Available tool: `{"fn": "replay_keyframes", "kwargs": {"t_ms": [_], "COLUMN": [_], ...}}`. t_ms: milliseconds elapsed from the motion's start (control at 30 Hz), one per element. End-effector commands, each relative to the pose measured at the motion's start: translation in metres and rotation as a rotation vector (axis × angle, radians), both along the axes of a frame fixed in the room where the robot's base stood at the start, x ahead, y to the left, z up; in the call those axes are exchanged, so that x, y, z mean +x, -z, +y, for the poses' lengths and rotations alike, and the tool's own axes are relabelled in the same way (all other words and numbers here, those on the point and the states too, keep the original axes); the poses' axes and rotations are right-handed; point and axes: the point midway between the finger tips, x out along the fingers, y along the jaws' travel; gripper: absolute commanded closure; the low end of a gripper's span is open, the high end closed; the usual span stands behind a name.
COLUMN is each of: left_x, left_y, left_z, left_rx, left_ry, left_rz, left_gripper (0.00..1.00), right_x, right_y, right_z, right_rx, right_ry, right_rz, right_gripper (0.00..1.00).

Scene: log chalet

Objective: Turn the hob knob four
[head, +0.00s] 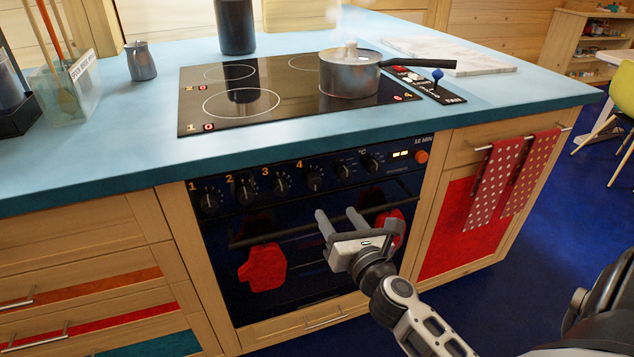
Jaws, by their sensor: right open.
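The hob knob four (314,178) is a dark round knob on the black oven front, just right of an orange "4". It is the fourth in the row, after the knobs marked 1 (208,201), 2 (245,190) and 3 (281,185). My right gripper (336,215) is open and empty in front of the oven door, below knob four and apart from it. Its fingers point up toward the panel. A steaming metal pot (349,78) stands on the right side of the black glass hob (262,115). My left gripper is out of view.
Two more knobs (370,162), a small display and an orange button (421,156) sit right of knob four. The oven handle bar (300,233) carries red mitts (262,268) near my right gripper. The blue worktop (120,125) overhangs the panel. Towels (494,185) hang at right.

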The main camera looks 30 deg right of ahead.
Motion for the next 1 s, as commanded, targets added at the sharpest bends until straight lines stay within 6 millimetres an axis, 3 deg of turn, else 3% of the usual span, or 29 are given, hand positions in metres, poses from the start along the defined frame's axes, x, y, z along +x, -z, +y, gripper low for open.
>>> {"fn": "replay_keyframes", "kwargs": {"t_ms": [300,500,700,967,1000], "left_x": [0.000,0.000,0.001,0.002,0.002], "left_y": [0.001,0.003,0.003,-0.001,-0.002], "left_z": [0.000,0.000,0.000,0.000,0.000], "left_rx": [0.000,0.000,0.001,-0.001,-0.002], "left_ry": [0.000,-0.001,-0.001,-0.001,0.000], "left_rz": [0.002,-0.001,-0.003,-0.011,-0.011], "left_gripper": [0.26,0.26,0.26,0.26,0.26], "right_x": [0.070,0.100,0.113,0.114,0.114], "right_y": [-0.001,0.000,0.000,0.000,0.000], "right_z": [-0.014,-0.020,-0.022,-0.022,-0.022], "right_rx": [-0.006,-0.005,-0.005,-0.005,-0.005], "right_ry": [0.000,-0.001,-0.003,-0.003,-0.003], "right_rz": [-0.002,-0.001,0.000,0.000,0.000], "right_gripper": [0.47,0.47,0.47,0.47,0.52]}}
